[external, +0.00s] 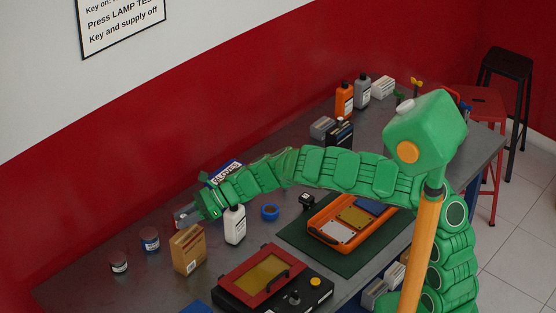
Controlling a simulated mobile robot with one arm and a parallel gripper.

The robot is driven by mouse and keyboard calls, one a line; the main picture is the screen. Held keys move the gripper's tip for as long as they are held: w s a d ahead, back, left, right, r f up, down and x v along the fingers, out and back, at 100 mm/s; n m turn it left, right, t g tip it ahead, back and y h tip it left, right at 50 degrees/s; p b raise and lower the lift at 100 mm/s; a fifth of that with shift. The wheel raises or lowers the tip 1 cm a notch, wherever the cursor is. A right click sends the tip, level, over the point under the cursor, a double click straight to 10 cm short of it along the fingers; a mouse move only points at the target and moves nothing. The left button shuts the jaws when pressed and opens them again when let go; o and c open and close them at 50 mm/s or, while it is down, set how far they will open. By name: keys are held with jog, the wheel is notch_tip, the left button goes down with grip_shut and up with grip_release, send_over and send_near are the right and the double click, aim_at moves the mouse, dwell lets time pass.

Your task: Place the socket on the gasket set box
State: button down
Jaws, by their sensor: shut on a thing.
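My gripper (207,205) is at the far left end of my green arm, over the back left part of the bench. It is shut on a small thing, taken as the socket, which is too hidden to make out. A flat grey box with red and blue marks (184,214) lies right beside and partly behind the gripper. It may be the gasket set box, but its label is not readable. I cannot tell whether the gripper or its load touches it.
A cardboard box (188,250) and a white bottle (235,226) stand close in front of the gripper. A gloves box (223,172) is behind the arm. Two small jars (149,239) stand at left. A blue tape roll (270,212) and an orange tray (322,239) lie to the right.

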jog(key=shift+f, duration=1.5)
jog(key=shift+f, duration=0.1)
jog(key=c, duration=0.9)
grip_release()
jog(key=shift+o, duration=0.2)
jog(key=shift+d, duration=0.15)
jog(key=v, duration=1.1)
jog(key=shift+d+r, duration=0.3)
jog(key=shift+w, duration=0.1)
